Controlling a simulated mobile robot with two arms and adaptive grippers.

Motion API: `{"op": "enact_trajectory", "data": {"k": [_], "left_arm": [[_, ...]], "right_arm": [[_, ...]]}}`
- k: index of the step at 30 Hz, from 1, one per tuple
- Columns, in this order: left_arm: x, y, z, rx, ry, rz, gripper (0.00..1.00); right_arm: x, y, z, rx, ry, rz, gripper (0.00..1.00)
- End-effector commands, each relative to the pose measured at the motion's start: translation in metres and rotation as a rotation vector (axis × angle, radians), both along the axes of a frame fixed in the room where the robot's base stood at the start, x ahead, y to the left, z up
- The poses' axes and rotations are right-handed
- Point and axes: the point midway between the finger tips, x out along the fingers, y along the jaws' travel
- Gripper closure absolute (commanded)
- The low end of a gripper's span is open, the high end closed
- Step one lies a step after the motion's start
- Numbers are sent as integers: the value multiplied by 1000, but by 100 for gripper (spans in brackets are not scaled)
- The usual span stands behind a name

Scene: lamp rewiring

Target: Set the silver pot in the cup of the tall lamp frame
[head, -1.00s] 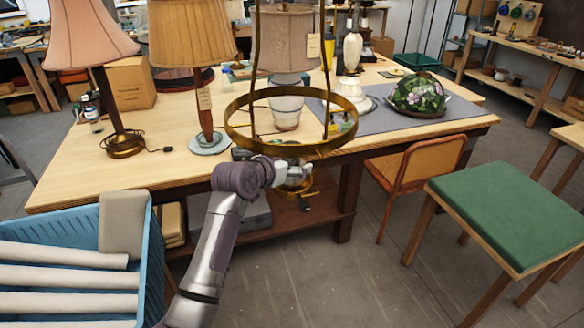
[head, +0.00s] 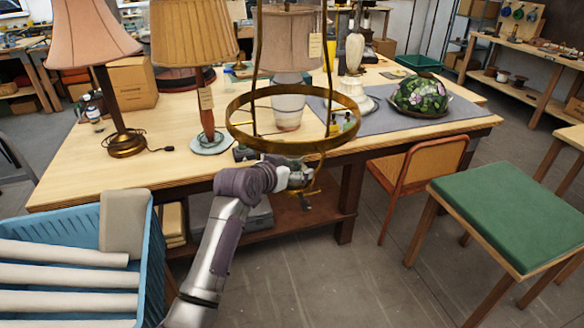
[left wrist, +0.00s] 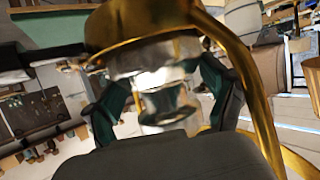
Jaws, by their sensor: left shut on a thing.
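The tall lamp frame (head: 290,147) is brass, with a wide ring and upright rods, in front of the workbench in the head view. My left gripper (head: 297,180) is just below the ring. In the left wrist view, it is shut on the silver pot (left wrist: 165,100), a shiny, waisted piece between the dark fingers. A brass cup-like part (left wrist: 140,28) overlaps the pot's far end in that view. I cannot tell whether the pot sits inside it or only touches it. In the head view the pot is mostly hidden by the gripper. My right gripper is not in view.
The wooden workbench (head: 75,185) holds several shaded lamps and a floral glass shade (head: 420,93). A blue crate (head: 150,245) with pale rolls stands at lower left. An orange chair (head: 415,165) and a green-topped stool (head: 510,215) stand at right.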

Motion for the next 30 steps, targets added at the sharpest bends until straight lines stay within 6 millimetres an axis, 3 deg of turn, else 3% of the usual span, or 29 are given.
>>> {"op": "enact_trajectory", "data": {"k": [11,12,14,25,30], "left_arm": [[0,0,-1,-2,-3,0,64],[0,0,-1,-2,-3,0,11],[0,0,-1,-2,-3,0,1],[-1,1,-3,0,2,0,0],[-11,8,2,0,0,1,0]], "right_arm": [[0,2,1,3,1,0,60],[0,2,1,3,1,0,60],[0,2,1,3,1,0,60],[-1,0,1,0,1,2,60],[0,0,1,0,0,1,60]]}}
